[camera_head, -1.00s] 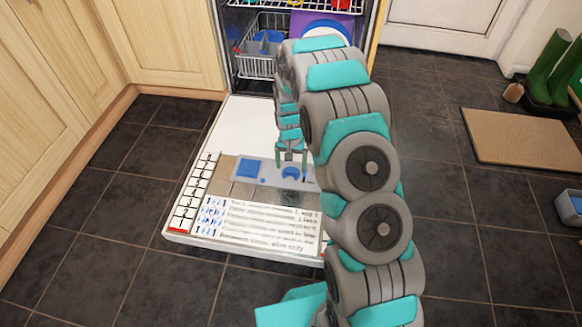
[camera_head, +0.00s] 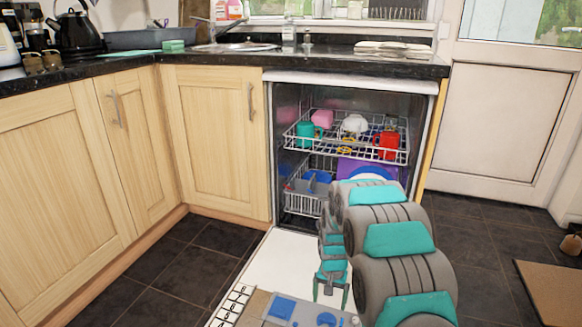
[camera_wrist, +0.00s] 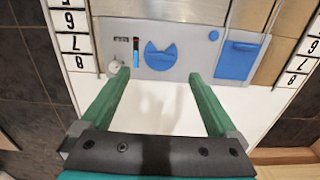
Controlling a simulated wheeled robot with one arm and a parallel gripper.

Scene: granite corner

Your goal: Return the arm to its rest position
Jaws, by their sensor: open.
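My gripper (camera_head: 331,290) hangs over the open dishwasher door, with its fingers pointing down. In the wrist view my gripper (camera_wrist: 160,85) shows two green fingers spread wide apart with nothing between them. Below them is the door's inner face (camera_wrist: 170,128), with a grey dispenser panel carrying a blue round part (camera_wrist: 161,60) and a blue flap (camera_wrist: 238,62). My arm reaches forward from the lower right in the head view and hides part of the door and the lower rack.
The dishwasher's upper rack (camera_head: 345,146) holds a teal mug (camera_head: 305,134), a red mug (camera_head: 387,145) and other dishes. The lower rack (camera_head: 305,200) is partly hidden. Wooden cabinets (camera_head: 120,180) stand left.

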